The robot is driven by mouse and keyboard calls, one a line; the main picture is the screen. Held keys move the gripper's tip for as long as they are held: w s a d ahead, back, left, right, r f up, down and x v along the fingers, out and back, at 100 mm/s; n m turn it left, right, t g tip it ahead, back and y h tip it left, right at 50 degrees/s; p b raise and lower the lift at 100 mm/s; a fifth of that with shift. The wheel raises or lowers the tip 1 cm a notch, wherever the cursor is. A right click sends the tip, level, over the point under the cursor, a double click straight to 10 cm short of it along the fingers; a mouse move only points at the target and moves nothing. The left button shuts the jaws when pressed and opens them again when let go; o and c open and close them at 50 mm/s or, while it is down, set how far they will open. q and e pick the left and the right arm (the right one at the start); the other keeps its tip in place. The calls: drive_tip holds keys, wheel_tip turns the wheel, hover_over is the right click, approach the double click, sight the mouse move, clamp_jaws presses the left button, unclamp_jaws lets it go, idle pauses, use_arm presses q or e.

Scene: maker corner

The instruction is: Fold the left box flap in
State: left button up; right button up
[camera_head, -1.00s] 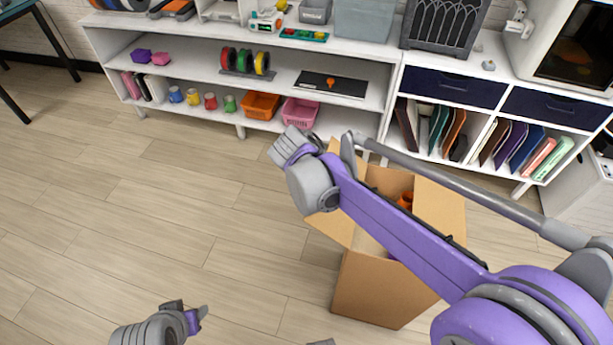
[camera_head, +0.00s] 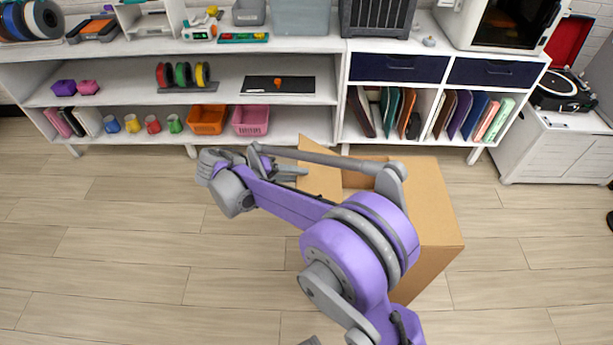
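An open cardboard box (camera_head: 428,272) stands on the floor at centre right, partly hidden behind my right arm. Its left flap (camera_head: 318,172) stands up and leans outward at the box's left edge. A broad tan panel (camera_head: 432,205) shows at the box's right side; my arm hides most of the opening and the contents. My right gripper (camera_head: 291,172) is just left of the left flap, its grey fingers pointing right toward it. I cannot tell whether they touch the flap, or how far apart the fingers are. My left gripper is not in view.
A white shelf unit (camera_head: 115,95) with bins, mugs and spools runs along the wall behind the box. A white cabinet (camera_head: 555,150) with a record player (camera_head: 563,92) stands at right. The wooden floor (camera_head: 120,250) at left is clear.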

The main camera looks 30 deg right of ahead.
sight(308, 176)
drive_tip(key=shift+x, duration=2.3)
drive_tip(key=shift+c, duration=0.2)
clamp_jaws()
